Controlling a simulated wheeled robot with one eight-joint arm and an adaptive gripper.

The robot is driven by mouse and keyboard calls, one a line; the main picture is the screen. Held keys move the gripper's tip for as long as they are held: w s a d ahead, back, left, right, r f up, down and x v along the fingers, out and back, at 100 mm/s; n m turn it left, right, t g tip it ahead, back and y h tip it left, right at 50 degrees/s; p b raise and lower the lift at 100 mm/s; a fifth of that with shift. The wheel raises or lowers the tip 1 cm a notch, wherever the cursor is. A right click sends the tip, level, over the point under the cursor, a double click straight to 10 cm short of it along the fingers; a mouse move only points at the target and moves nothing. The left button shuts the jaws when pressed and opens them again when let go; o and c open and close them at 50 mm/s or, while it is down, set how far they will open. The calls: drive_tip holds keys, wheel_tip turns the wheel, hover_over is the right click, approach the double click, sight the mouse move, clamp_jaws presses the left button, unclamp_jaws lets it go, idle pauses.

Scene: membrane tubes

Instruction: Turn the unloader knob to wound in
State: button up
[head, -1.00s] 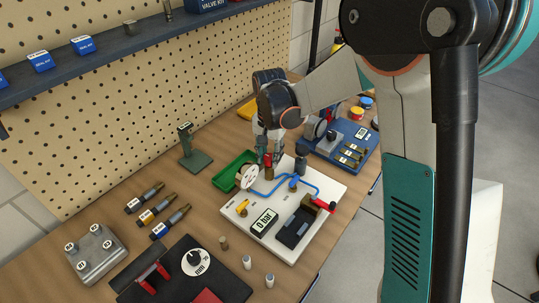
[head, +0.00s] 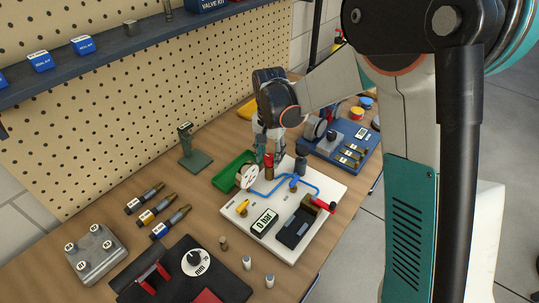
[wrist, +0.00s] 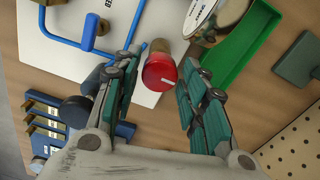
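The unloader knob is a red cap (wrist: 160,74) with a white line on its top. It sits on a brass-coloured body on the white board (head: 327,224). The knob also shows as red in the head view (head: 268,160). My gripper (wrist: 156,62) is above it with its teal-padded fingers spread, one on each side of the knob. Gaps show between the knob and both fingers in the wrist view. In the head view my gripper (head: 267,147) partly blends with the knob.
A white round gauge (head: 248,177) and a green tray (head: 228,180) stand close beside the knob. Blue tubing (head: 314,186) runs across the board. A display (head: 264,223) reads 0 bar. A blue unit (head: 325,148) stands behind on the right.

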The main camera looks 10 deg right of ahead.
sight(270, 157)
wheel_tip(270, 157, up, 12)
drive_tip(key=shift+f, duration=0.15)
idle(0.5)
drive_tip(key=s+d+r+n+t+b, duration=0.1)
drive_tip(key=s+d+r+n+t, duration=0.1)
drive_tip(key=s+d+r, duration=0.3)
drive_tip(key=s+d+r+n+t, duration=0.1)
drive_tip(key=s+d+t, duration=0.15)
drive_tip(key=s, duration=0.55)
drive_tip(key=s+d+f+n+t, duration=0.2)
drive_tip(key=s+d, duration=0.3)
drive_tip(key=s, duration=0.6)
drive_tip(key=shift+s+f+n+t+b, duration=0.15)
drive_tip(key=shift+f+n+t+b, duration=0.25)
drive_tip(key=shift+f+n, duration=0.35)
idle(0.6)
